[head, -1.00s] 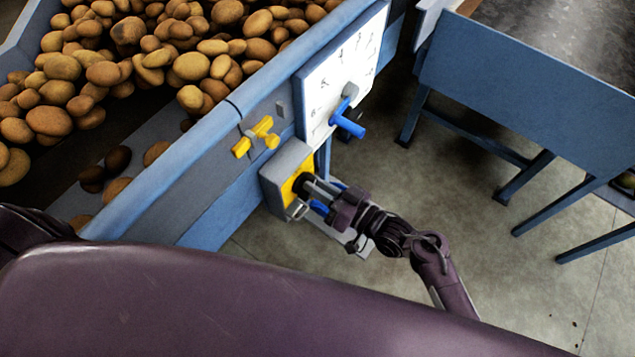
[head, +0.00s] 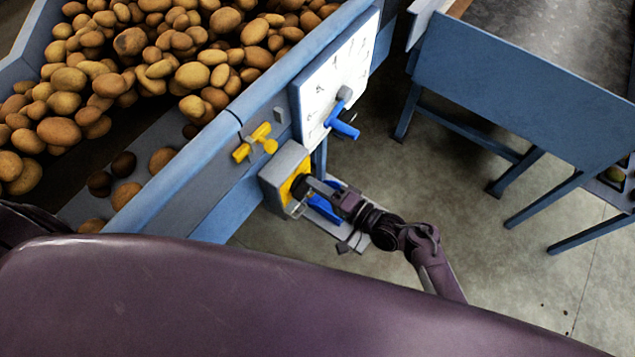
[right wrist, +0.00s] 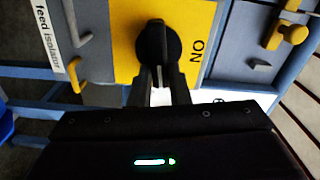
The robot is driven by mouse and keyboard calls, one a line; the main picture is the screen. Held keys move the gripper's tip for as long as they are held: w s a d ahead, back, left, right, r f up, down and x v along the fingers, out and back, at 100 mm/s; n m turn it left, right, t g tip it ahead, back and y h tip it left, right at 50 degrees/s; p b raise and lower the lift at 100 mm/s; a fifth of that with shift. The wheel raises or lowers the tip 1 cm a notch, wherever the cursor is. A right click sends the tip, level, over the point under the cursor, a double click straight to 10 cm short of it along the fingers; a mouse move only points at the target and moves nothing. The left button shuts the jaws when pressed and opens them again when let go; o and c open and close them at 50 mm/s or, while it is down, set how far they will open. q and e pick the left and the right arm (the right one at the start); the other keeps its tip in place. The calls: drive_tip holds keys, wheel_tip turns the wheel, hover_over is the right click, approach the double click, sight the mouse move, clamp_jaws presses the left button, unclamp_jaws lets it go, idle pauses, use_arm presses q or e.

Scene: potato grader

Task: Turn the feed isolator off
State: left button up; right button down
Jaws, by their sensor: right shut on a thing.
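The feed isolator is a grey box (head: 276,177) with a yellow front plate, low on the side of the blue grader. In the right wrist view its yellow plate (right wrist: 126,42) carries a black rotary knob (right wrist: 158,40), with the word ON to the right of the knob and a "feed isolator" label (right wrist: 48,35) on the left. My right gripper (right wrist: 160,84) is shut on the knob's grip; its fingers hide part of it. In the head view my right gripper (head: 312,187) reaches the box from the right. My left gripper is out of view.
Above the isolator are a yellow handle (head: 256,143) and a white dial plate (head: 336,75) with a blue lever (head: 343,127). Potatoes (head: 75,95) fill the grader. A blue table (head: 510,85) stands right, with open floor between.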

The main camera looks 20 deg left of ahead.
drive_tip(key=shift+f+m, duration=0.1)
drive_tip(key=shift+m, duration=1)
drive_tip(key=c, duration=1.4)
unclamp_jaws()
drive_tip(key=shift+f, duration=0.1)
drive_tip(key=shift+o, duration=0.2)
drive_tip(key=shift+d, duration=0.1)
drive_tip(key=v, duration=0.7)
drive_tip(key=shift+d, duration=0.3)
drive_tip(key=shift+s, duration=0.1)
